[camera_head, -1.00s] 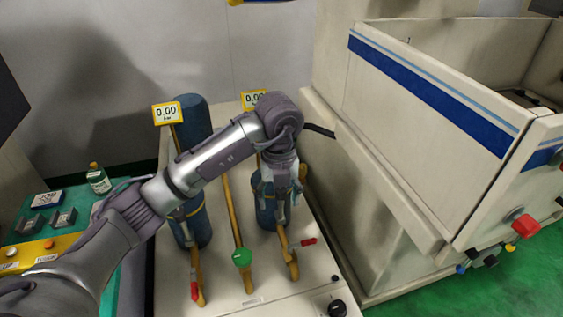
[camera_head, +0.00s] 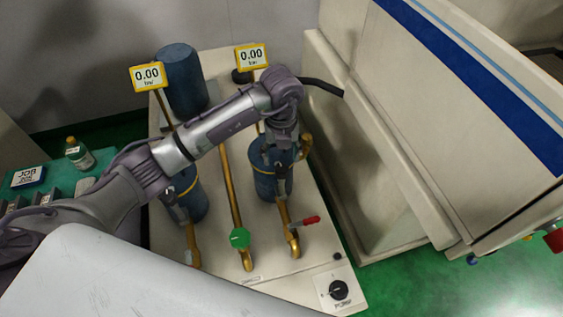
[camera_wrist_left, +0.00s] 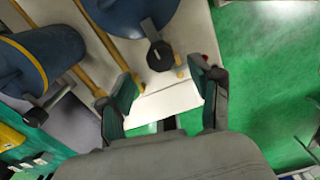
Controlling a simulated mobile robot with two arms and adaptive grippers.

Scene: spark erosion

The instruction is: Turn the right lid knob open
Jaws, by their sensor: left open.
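The right blue filter canister (camera_head: 268,178) stands on the pale cabinet, partly behind my left arm. Its lid knob shows in the left wrist view as a dark faceted knob (camera_wrist_left: 160,56) on a grey bracket against the blue canister. My left gripper (camera_wrist_left: 161,78) is open and empty, its green-lined fingers on either side of the knob in that picture. I cannot tell how far the knob is from the fingertips. In the head view the left wrist hangs over the right canister and hides much of its lid. The right gripper is not in view.
The left canister (camera_head: 189,203) stands alongside, with a taller blue cylinder (camera_head: 182,80) behind. A green valve (camera_head: 239,238), a red-handled valve (camera_head: 305,221) and a black dial (camera_head: 339,290) are in front. The large beige machine (camera_head: 390,170) walls off the right.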

